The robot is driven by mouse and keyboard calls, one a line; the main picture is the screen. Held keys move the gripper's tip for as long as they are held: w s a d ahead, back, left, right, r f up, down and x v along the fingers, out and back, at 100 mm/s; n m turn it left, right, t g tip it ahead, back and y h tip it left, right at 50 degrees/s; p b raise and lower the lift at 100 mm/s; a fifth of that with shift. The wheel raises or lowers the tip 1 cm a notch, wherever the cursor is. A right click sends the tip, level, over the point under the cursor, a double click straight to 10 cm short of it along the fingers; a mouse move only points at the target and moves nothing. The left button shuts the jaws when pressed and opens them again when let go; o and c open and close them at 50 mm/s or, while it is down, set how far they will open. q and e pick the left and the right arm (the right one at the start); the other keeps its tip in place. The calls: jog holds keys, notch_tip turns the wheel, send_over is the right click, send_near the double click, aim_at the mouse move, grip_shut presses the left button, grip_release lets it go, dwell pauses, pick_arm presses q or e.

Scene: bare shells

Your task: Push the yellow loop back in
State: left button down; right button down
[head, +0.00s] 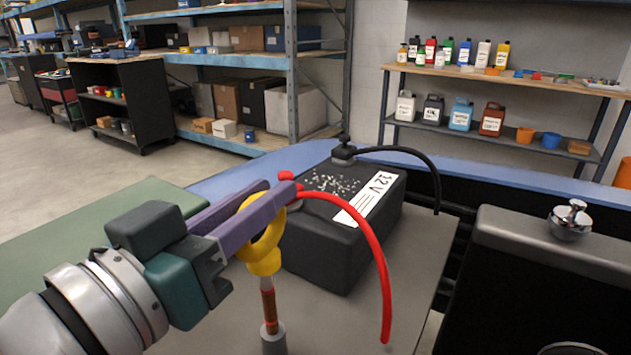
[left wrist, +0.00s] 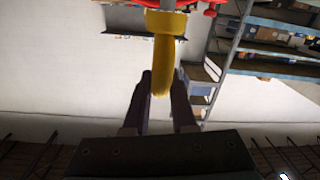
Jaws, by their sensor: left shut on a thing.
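The yellow loop (head: 264,258) is the ring handle of a dipstick. Its stick (head: 268,300), orange-brown, runs down from the loop into a grey tube (head: 273,342), with a length of it showing between collar and tube. My left gripper (head: 281,194), with purple fingers, reaches in from the left and is shut on the loop. In the left wrist view the loop (left wrist: 163,65) hangs between the two finger ends, its collar at the top. The fingers hide part of the loop. My right gripper is not in view.
A black 12V battery (head: 330,235) stands just behind the loop, with a red cable (head: 375,250) arching to the right and a black cable (head: 425,165) behind. A dark cover with a metal cap (head: 570,220) lies at the right. Shelves stand well back.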

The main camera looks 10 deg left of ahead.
aim_at(243, 250)
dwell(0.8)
pick_arm(q)
notch_tip(243, 250, down, 4)
jog(key=shift+r+b, duration=0.1)
jog(key=shift+b, duration=1.1)
jog(key=shift+r, duration=0.1)
jog(key=c, duration=0.8)
grip_release()
jog(key=shift+o, duration=0.2)
notch_tip(243, 250, up, 20)
jog(key=p, duration=0.6)
jog(key=shift+p, duration=0.35)
